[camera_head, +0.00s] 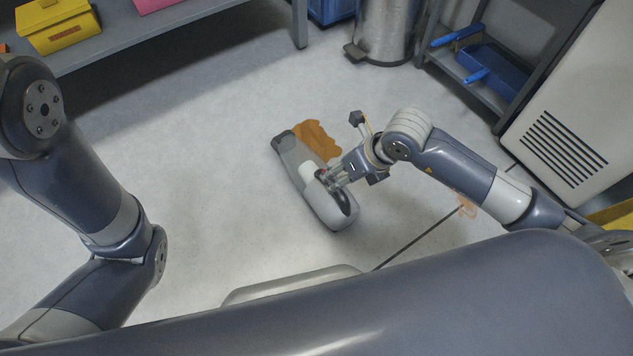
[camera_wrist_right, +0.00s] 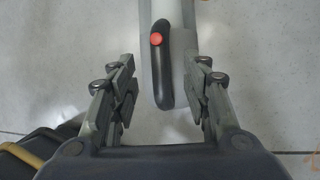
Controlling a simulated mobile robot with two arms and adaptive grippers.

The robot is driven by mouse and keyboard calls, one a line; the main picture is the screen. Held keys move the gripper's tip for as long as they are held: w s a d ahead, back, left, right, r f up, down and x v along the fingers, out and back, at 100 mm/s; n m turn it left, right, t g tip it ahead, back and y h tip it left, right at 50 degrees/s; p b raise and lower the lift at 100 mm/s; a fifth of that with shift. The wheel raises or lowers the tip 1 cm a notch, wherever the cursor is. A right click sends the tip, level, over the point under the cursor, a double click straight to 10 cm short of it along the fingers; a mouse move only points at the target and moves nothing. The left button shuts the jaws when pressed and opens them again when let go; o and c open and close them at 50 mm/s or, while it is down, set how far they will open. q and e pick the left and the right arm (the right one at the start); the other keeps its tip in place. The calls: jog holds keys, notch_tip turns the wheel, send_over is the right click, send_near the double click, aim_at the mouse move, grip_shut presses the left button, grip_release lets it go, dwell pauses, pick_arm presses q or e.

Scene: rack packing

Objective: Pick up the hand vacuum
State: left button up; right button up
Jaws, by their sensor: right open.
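The hand vacuum (camera_head: 302,165) lies on the floor in the middle of the head view. It has a grey and white body with dark ends. My right gripper (camera_head: 328,178) is at the vacuum, reaching in from the right. In the right wrist view the open right gripper (camera_wrist_right: 166,98) has a finger on each side of the vacuum's dark handle (camera_wrist_right: 162,98), which has a red button. There is a gap between the handle and each finger. In the head view the gripper hides part of the vacuum. My left arm shows at the left, but its gripper is out of view.
A brown patch (camera_head: 318,140) lies on the floor beside the vacuum. A shelf (camera_head: 130,42) with a yellow box (camera_head: 55,25) stands at the top left. A metal bin (camera_head: 385,30) and a rack with a blue tray (camera_head: 493,72) stand at the top right. The floor left of the vacuum is clear.

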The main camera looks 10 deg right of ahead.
aim_at(333, 181)
jog(key=b+x, duration=0.3)
jog(key=x, duration=0.1)
jog(key=shift+s+d, duration=0.1)
jog(key=shift+s, duration=0.1)
jog(key=shift+w+f+b, duration=0.2)
jog(key=shift+f+b, duration=0.3)
jog(key=shift+b, duration=0.15)
jog(key=shift+r, duration=0.1)
jog(key=shift+c, duration=0.6)
grip_shut()
jog(key=shift+w+r, duration=0.1)
